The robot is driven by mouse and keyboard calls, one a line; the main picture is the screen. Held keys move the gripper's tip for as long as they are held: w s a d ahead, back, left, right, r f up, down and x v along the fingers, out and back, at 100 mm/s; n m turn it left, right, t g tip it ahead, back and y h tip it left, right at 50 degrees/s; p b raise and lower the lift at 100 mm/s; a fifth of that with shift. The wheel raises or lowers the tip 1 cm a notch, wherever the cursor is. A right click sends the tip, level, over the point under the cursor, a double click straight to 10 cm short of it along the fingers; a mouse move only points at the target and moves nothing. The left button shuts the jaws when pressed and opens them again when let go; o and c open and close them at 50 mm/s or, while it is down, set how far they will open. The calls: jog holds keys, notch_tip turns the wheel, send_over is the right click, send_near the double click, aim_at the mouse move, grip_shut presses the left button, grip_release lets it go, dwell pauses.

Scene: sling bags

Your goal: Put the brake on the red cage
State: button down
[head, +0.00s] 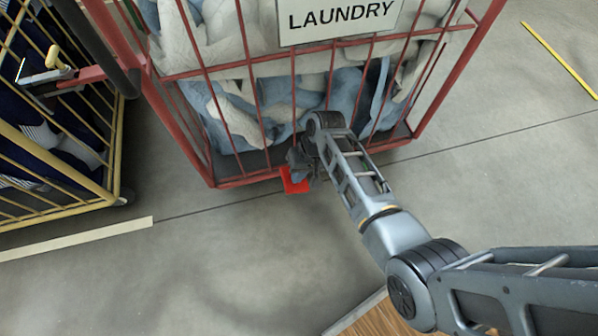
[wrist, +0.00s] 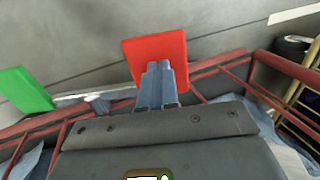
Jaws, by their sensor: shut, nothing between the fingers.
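The red cage (head: 214,168) stands in front of me with a "LAUNDRY" sign and grey and blue cloth inside. A flat red pedal (head: 293,181) sticks out at its bottom front edge; it also shows in the wrist view (wrist: 155,56). A green pedal (wrist: 26,90) lies to the left in the wrist view, joined by a bar along the cage's lower edge. My gripper (wrist: 159,70) is shut and empty, its fingertips overlapping the near edge of the red pedal. I cannot tell whether they touch it. In the head view my gripper (head: 302,165) is beside the pedal, fingertips mostly hidden.
A yellow cage (head: 108,190) with dark cloth stands close on the left; its wheel (wrist: 291,45) shows at the right of the wrist view. A cream floor strip (head: 75,238) lies before it. A yellow line (head: 560,60) marks the floor at right. Floor in front is clear.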

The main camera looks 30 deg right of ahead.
jog(key=shift+a+f, duration=0.1)
jog(key=shift+w+a+f+g+h, duration=0.2)
jog(key=shift+a+f+g+h, duration=0.1)
jog(key=shift+a+f+h, duration=0.3)
jog(key=f+h, duration=0.1)
jog(key=a+f+h+b, duration=0.1)
jog(key=f+h, duration=0.1)
jog(key=shift+w+g, duration=0.2)
jog(key=shift+g, duration=0.2)
jog(key=shift+a+f+g+h+b, duration=0.15)
jog(key=shift+f+g+h+b, duration=0.15)
jog(key=shift+f+h+b, duration=0.8)
jog(key=shift+s+f+y+b, duration=0.1)
jog(key=shift+f+y+b, duration=0.2)
jog(key=shift+f, duration=0.35)
jog(key=shift+r, duration=0.1)
jog(key=p, duration=0.9)
send_near(289, 181)
jog(key=shift+w+a+f, duration=0.25)
jog(key=shift+a, duration=0.35)
jog(key=shift+w+a+f, duration=0.2)
jog(key=shift+a+f, duration=0.1)
jog(key=shift+a, duration=0.3)
